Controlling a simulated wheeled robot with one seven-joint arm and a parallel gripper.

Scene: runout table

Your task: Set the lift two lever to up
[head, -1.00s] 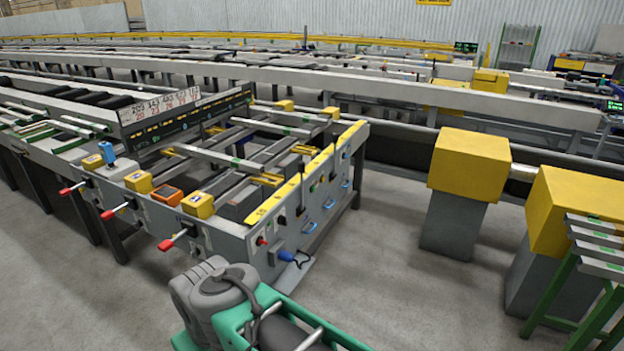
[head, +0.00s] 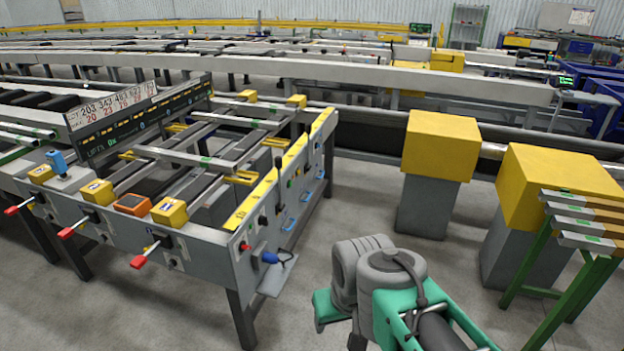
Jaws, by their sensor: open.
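Three red-tipped levers stick out from the front face of the runout table: a left lever (head: 18,208), a middle lever (head: 72,231) and a right lever (head: 146,256). Each points outward to the lower left from a dark mount. I cannot read any label that says which one is lift two. Yellow boxes sit on the ledge above: a left one (head: 41,173), a middle one (head: 97,192) and a right one (head: 169,211). My arm shows at the bottom right of the levers, apart from them. My gripper is out of view.
The table's right end panel (head: 250,262) carries a red button, a blue plug-like part (head: 270,258) and blue handles. Yellow-topped grey pillars (head: 440,147) and a green rack (head: 540,250) stand at right. Grey floor is open in front of the table.

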